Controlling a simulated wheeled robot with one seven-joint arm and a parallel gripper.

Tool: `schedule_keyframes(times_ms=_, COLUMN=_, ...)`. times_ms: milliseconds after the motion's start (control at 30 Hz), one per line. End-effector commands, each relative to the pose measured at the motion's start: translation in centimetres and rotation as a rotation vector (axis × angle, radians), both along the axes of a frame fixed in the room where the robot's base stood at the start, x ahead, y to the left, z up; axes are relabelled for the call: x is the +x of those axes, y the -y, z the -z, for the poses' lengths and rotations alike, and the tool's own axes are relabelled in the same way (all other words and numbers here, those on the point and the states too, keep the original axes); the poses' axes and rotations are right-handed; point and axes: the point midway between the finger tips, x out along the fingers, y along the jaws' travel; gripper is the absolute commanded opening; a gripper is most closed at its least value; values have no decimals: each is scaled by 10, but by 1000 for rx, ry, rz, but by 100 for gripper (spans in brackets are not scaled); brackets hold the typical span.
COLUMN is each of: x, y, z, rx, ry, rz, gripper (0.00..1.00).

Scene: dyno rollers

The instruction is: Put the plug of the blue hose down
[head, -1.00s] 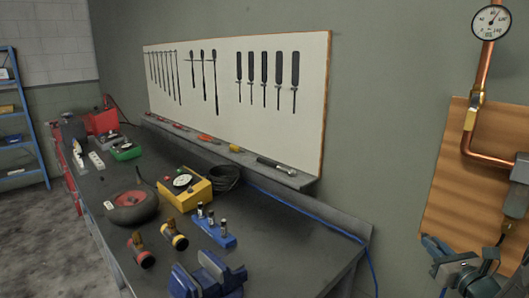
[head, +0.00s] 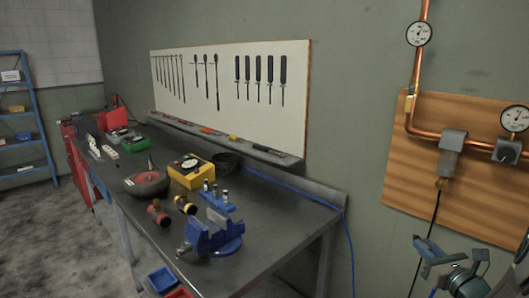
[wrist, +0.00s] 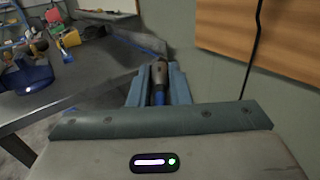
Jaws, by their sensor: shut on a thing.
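My gripper (wrist: 158,88) is shut on the plug (wrist: 159,74) of the blue hose, a grey-brown metal piece with a blue part at its near end. My gripper also shows at the lower right of the head view (head: 432,262), off the right end of the bench; I cannot make out the plug there. The blue hose (head: 290,187) runs along the back of the bench and hangs over its right end. The black workbench (head: 285,228) is left of my gripper in both views. Where the hose meets the plug is hidden.
A blue vise (head: 212,237) stands at the bench's near edge. Behind it are a blue block with fittings (head: 217,202), a yellow gauge box (head: 192,174) and a wheel (head: 147,183). The bench's right part is clear. A wooden panel with copper pipes (head: 400,185) is on the wall.

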Motion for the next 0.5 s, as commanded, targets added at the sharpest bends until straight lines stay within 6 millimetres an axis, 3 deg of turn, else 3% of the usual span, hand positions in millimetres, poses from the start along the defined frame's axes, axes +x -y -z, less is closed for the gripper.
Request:
schedule_keyframes(times_ms=367, x=31, y=-51, z=51, rx=5, ry=0, rz=-98, gripper=0)
schedule_keyframes(times_ms=500, x=45, y=-84, z=79, rx=7, ry=2, rz=-154, gripper=0)
